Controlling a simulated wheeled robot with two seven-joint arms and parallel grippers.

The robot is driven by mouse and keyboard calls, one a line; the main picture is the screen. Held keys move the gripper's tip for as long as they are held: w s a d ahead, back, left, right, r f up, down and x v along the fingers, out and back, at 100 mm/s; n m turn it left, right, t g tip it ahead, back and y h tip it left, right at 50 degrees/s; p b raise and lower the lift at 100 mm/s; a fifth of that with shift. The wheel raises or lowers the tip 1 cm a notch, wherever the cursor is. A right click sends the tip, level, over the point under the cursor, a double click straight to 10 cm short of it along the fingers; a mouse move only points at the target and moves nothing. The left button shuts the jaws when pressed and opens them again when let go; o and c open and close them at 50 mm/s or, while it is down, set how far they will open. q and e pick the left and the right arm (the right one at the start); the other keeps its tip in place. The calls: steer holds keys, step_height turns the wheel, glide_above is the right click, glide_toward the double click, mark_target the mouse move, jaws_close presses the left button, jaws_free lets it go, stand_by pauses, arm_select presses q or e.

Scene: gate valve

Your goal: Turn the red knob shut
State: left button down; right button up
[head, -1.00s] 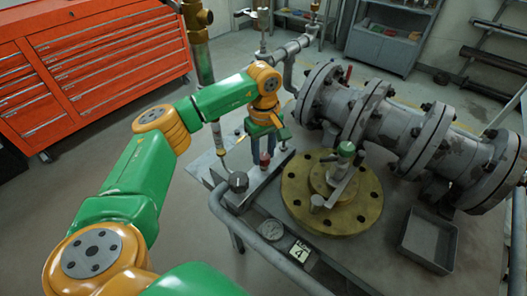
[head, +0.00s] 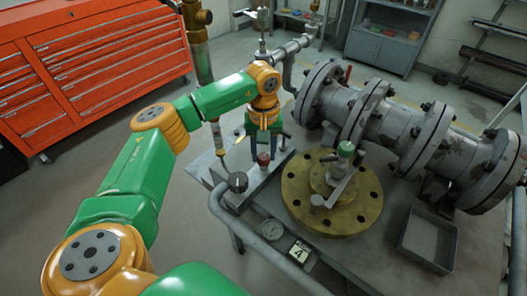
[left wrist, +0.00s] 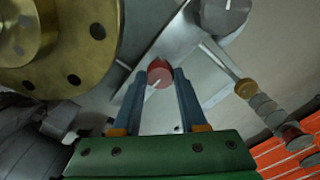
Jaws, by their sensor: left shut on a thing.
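The red knob (head: 264,161) stands on a flat metal plate at the left end of the bench in the head view. In the left wrist view the red knob (left wrist: 160,72) shows end-on, round, with a pale line across its face. My left gripper (head: 264,152) points down over it from above. In the left wrist view the left gripper's (left wrist: 160,76) two blue-grey fingers lie one on each side of the knob, shut on it. My right gripper is in neither view.
A brass flange (head: 300,207) with a green-capped post lies just right of the knob. A large grey flanged pipe (head: 400,130) stands behind it. A grey tray (head: 428,238) sits at the right.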

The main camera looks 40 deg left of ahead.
mark_target(264, 156)
arm_select(q)
steer(key=shift+f, duration=0.1)
steer(key=shift+c, duration=2.2)
jaws_free()
step_height(264, 156, up, 7)
steer(key=shift+r+b, duration=0.15)
steer(key=shift+b, duration=0.15)
